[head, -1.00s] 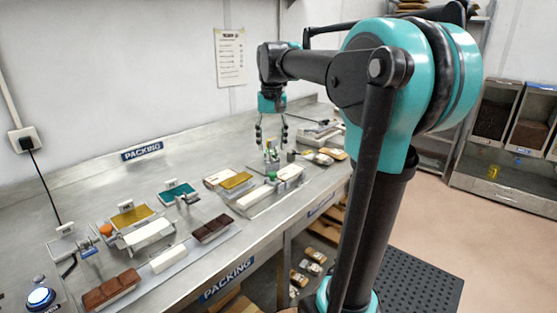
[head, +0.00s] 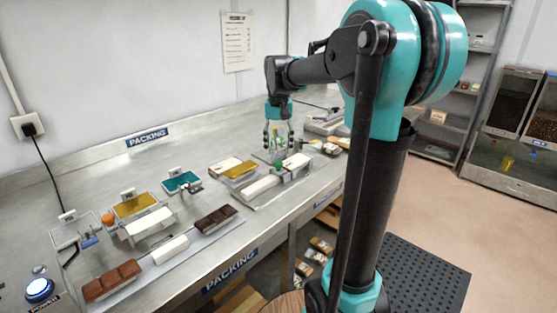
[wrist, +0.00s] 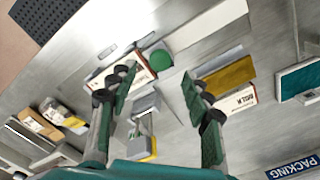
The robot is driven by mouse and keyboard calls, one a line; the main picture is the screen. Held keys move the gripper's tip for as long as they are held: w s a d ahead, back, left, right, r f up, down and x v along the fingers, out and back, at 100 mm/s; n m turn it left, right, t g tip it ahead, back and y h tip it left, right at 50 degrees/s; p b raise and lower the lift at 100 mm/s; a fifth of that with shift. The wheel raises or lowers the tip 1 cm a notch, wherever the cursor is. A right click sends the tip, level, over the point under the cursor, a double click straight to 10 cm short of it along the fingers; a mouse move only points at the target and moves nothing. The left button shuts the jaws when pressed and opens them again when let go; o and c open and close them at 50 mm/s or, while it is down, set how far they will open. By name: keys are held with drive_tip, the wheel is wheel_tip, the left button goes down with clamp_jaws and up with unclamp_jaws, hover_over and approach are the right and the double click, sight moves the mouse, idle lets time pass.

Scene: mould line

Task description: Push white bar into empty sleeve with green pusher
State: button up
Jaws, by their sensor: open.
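A long white bar (head: 262,186) lies in a narrow tray near the table's front edge; its pale end also shows in the wrist view (wrist: 208,25). The green pusher (head: 278,165) has a round green knob, seen in the wrist view (wrist: 161,60) beside the right end of the bar. A white and dark-red sleeve (head: 297,161) stands in line with the bar, to its right; in the wrist view (wrist: 140,78) a finger partly hides it. My gripper (head: 277,147) is open and empty above the pusher, with its fingers pointing down. Whether the sleeve is empty cannot be told.
A gold block (head: 241,170) and a white box (head: 225,165) lie just behind the bar. A teal tray (head: 182,182) and a brown bar (head: 215,219) are to the left. Several wrapped bars lie at the right. Bare metal table lies behind.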

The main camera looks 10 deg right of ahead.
sight(278, 162)
drive_tip(key=shift+f, duration=2.6)
drive_tip(key=shift+c, duration=0.5)
clamp_jaws()
